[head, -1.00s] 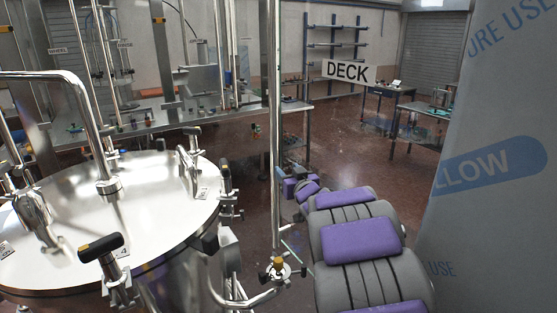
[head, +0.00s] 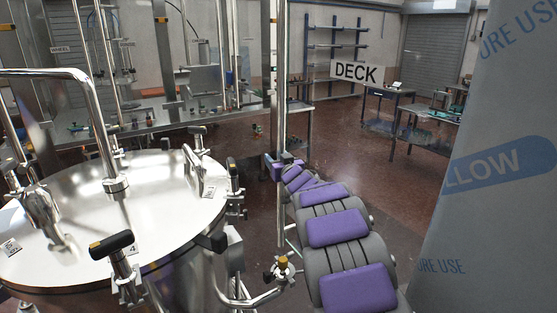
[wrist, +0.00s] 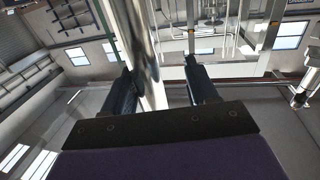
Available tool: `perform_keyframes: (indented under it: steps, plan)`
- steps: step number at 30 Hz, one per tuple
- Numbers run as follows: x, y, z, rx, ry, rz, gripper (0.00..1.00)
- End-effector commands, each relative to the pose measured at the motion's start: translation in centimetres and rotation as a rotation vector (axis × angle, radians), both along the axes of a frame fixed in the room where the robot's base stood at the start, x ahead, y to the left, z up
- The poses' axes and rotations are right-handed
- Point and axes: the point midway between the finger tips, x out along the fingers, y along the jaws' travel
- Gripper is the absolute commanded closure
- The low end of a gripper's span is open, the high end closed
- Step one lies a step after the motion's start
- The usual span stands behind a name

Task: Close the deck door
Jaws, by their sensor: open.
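The deck door is a clear panel with a white "DECK" sign (head: 357,72), seen in the head view right of a tall steel post (head: 282,90). The panel's outline is hard to make out, and I cannot tell how far open it stands. My gripper (head: 277,165) is at the far end of my purple and grey arm, low by that post. In the wrist view my gripper (wrist: 165,88) has its two dark fingers apart. A shiny upright metal bar (wrist: 148,60) shows between them, nearer the left finger. I cannot tell whether they touch.
A large round steel tank lid (head: 110,215) with clamps fills the left. A valve and pipe (head: 280,268) stand close beside my arm. Printed film (head: 490,170) blocks the right side. Workbenches (head: 385,92) stand behind; the floor (head: 350,140) between is open.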

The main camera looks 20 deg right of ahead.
Motion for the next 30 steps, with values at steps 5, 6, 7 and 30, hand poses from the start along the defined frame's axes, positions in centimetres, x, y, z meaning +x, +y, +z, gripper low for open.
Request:
perform_keyframes:
  steps: [5, 6, 7, 30]
  plan:
    - [0.03, -0.24, 0.03, 0.001, -0.002, 0.004, 0.49]
    - [0.03, -0.27, 0.01, 0.001, -0.002, 0.004, 0.53]
    - [0.04, -0.28, 0.01, 0.001, -0.002, 0.004, 0.56]
    - [-0.26, -0.51, 0.04, 0.002, -0.001, -0.001, 1.0]
